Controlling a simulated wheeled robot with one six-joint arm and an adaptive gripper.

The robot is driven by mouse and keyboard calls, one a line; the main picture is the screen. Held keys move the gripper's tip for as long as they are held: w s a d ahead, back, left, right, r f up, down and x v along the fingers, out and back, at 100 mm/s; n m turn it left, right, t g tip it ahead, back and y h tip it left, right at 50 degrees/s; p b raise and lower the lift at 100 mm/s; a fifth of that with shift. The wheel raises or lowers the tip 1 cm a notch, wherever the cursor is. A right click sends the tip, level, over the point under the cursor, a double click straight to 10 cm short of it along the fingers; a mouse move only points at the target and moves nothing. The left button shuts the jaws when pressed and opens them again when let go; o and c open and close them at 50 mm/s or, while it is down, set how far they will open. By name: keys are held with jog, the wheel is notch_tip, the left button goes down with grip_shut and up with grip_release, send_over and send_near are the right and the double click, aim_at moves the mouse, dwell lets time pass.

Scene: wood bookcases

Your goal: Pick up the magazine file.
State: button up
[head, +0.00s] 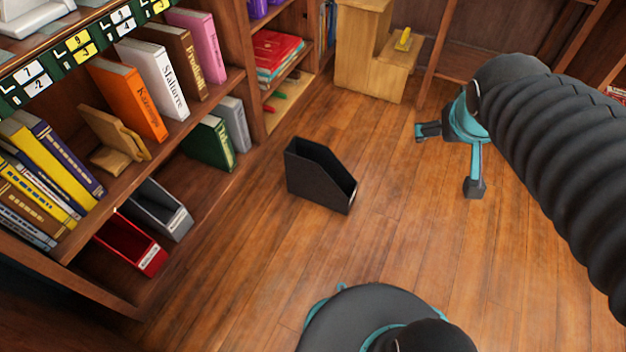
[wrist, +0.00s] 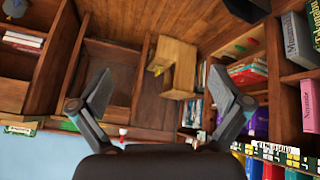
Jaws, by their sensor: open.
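A black magazine file (head: 318,178) stands on the wood floor in the middle of the head view, apart from the bookcase. My gripper (head: 450,160) is to its right and higher in the picture, apart from it, with its fingers spread and nothing between them. In the wrist view my gripper (wrist: 160,100) is open and empty. A dark shape (wrist: 247,8) cut off at the top edge of the wrist view may be the magazine file; I cannot tell for certain.
A grey file (head: 162,209) and a red file (head: 130,246) sit on the left bookcase's bottom shelf. Books fill the shelves above. A wooden step stool (head: 370,62) with a yellow object (head: 403,40) stands at the back. The floor (head: 400,245) around the black file is clear.

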jog(key=w+d+f+n+t, duration=0.1)
jog(key=w+d+n+t, duration=0.1)
jog(key=w, duration=1)
jog(key=w+a+f+n+t+y, duration=0.1)
jog(key=w+f+n, duration=0.2)
jog(key=w+f, duration=0.35)
jog(key=w+a+f+n+t+y, duration=0.15)
jog(key=w+f, duration=0.25)
jog(key=w, duration=0.6)
jog(key=n+g+y, duration=0.7)
jog(key=y, duration=0.5)
send_near(322, 165)
jog(key=a+r, duration=0.1)
jog(key=s+a+r, duration=0.2)
jog(key=a+r, duration=0.1)
jog(key=shift+s+a, duration=0.1)
jog(key=shift+s, duration=0.05)
jog(key=shift+f+x, duration=0.2)
jog(key=shift+x, duration=1.1)
jog(key=shift+f+x, duration=0.2)
jog(key=shift+x, duration=1.05)
jog(key=shift+s, duration=0.2)
jog(key=c, duration=1.6)
